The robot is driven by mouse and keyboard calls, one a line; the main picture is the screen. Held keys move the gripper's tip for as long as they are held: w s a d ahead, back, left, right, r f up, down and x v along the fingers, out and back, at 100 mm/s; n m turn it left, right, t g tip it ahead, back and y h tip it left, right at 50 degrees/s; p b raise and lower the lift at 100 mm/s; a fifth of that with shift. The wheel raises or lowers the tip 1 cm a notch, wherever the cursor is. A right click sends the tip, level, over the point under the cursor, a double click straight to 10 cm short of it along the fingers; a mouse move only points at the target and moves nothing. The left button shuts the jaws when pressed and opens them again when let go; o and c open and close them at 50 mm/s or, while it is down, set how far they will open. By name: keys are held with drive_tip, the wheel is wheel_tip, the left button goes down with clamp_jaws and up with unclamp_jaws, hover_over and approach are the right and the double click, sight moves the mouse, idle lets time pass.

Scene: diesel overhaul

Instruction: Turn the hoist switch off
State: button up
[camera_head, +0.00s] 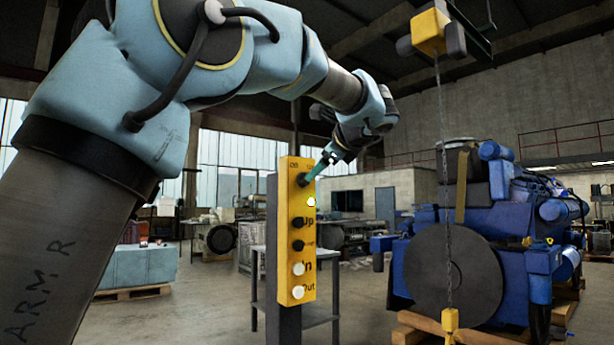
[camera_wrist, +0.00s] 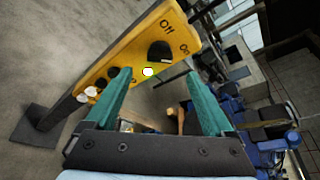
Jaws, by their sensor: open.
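The yellow hoist control box (camera_head: 297,260) stands on a dark post, with "Up", "In" and "Out" buttons readable. The black rotary switch (camera_wrist: 160,52) is at its top end, between the labels "Off" and "On" in the wrist view. In the head view my gripper (camera_head: 316,172) is close to the switch; contact cannot be told.
The yellow hoist (camera_head: 430,31) hangs at upper right, its chain reaching down to a yellow hook block (camera_head: 450,319). A large blue diesel engine (camera_head: 500,220) stands behind it. A metal table (camera_head: 320,316) is behind the post.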

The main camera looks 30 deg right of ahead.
drive_tip(key=p+x, duration=0.1)
drive_tip(key=x, duration=0.6)
drive_tip(key=shift+w, duration=0.3)
drive_tip(key=shift+d+f, duration=0.15)
drive_tip(key=c, duration=1.4)
